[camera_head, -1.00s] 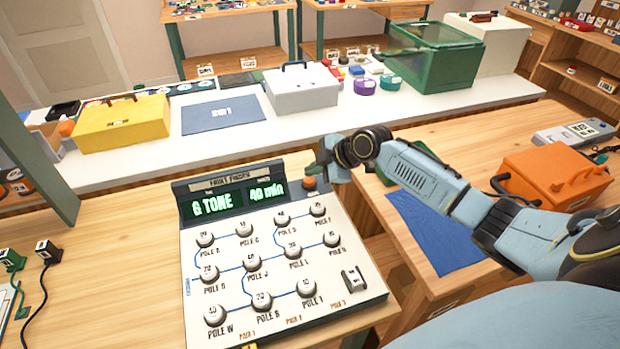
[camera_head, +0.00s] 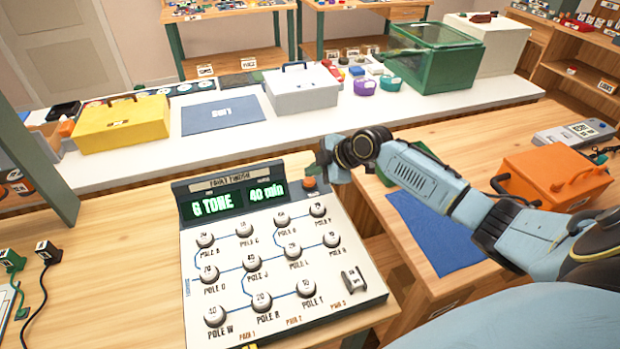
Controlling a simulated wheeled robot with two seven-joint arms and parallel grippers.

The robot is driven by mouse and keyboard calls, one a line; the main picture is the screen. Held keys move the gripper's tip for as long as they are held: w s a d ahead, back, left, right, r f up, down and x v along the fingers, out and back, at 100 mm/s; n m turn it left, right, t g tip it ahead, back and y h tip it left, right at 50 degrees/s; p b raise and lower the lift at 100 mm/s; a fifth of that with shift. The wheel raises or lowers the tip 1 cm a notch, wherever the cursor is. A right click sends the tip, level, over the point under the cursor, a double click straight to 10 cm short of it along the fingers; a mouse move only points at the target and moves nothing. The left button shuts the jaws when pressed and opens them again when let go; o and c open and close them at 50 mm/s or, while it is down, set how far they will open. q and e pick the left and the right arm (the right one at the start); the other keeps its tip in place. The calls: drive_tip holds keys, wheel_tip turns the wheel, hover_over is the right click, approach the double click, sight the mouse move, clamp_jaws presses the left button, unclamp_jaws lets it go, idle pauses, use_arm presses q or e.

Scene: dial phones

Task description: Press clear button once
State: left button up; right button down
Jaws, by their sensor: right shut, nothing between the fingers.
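A white panel (camera_head: 225,275) with several round knobs joined by blue lines lies on the wooden table. Its dark display (camera_head: 231,203) reads "G TONE" and "40 min" in green. An orange-red button (camera_head: 310,184) sits at the display's right end; I cannot read a label on it. My right gripper (camera_head: 317,172) is shut and empty, pointing down at this button. Its tip is at or just above the button; I cannot tell whether it touches. My left gripper is out of view.
A small metal switch (camera_head: 354,280) is at the panel's lower right. An orange case (camera_head: 556,177) and a blue mat (camera_head: 430,232) lie to the right, under and beside my right arm. A yellow case (camera_head: 122,124) and a grey case (camera_head: 302,90) stand on the white counter behind.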

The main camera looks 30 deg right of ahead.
sight(313, 181)
drive_tip(key=shift+f, duration=0.1)
idle(0.5)
drive_tip(key=shift+f+b, duration=0.35)
drive_tip(key=shift+f, duration=0.35)
idle(0.4)
drive_tip(key=shift+r, duration=0.1)
drive_tip(key=shift+r+p, duration=0.4)
drive_tip(key=shift+r, duration=0.3)
wheel_tip(313, 181, up, 6)
drive_tip(key=p, duration=0.5)
idle(0.7)
